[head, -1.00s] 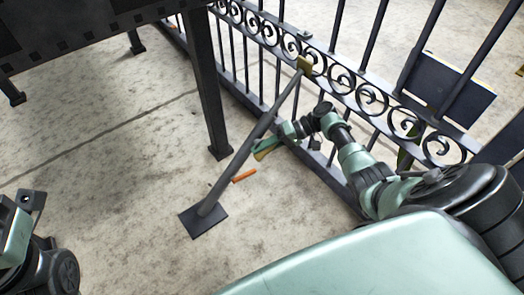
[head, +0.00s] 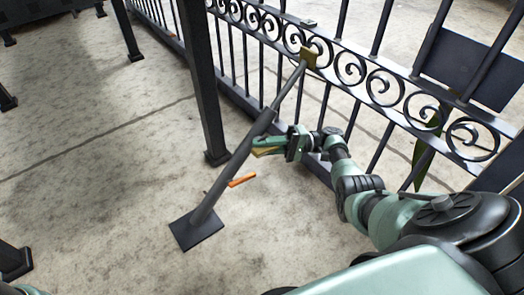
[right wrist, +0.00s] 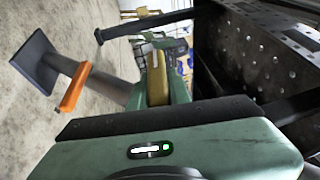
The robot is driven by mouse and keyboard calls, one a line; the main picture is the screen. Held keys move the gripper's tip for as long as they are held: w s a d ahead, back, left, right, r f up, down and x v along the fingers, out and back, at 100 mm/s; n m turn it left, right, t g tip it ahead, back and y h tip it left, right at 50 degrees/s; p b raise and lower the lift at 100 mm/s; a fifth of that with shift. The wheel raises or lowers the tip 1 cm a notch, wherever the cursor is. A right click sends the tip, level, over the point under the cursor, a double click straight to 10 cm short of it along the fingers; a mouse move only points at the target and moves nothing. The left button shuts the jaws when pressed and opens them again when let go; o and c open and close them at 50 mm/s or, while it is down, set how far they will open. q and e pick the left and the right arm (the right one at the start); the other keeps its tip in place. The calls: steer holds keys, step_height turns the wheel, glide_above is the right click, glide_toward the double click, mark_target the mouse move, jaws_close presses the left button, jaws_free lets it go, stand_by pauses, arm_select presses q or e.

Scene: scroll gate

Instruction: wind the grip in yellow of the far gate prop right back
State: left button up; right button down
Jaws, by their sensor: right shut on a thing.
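The gate prop is a dark slanted strut (head: 232,168) from a square floor plate (head: 197,230) up to a yellowish bracket (head: 311,57) on the gate. An orange bar (head: 242,180) sticks out of its lower part; it also shows in the right wrist view (right wrist: 75,87). My right gripper (head: 266,147) is beside the middle of the strut, on its gate side. It is shut on the yellow grip (right wrist: 157,78), which shows between the green fingers. The grip's joint with the strut is mostly hidden by the fingers. My left gripper is not in view.
The dark barred gate with scrolls (head: 348,68) runs along the right, close behind my right arm. A dark upright post (head: 203,90) stands just left of the prop. The concrete floor at the left is mostly open.

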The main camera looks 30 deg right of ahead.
stand_by(0.3)
steer(key=c, duration=1.3)
jaws_free()
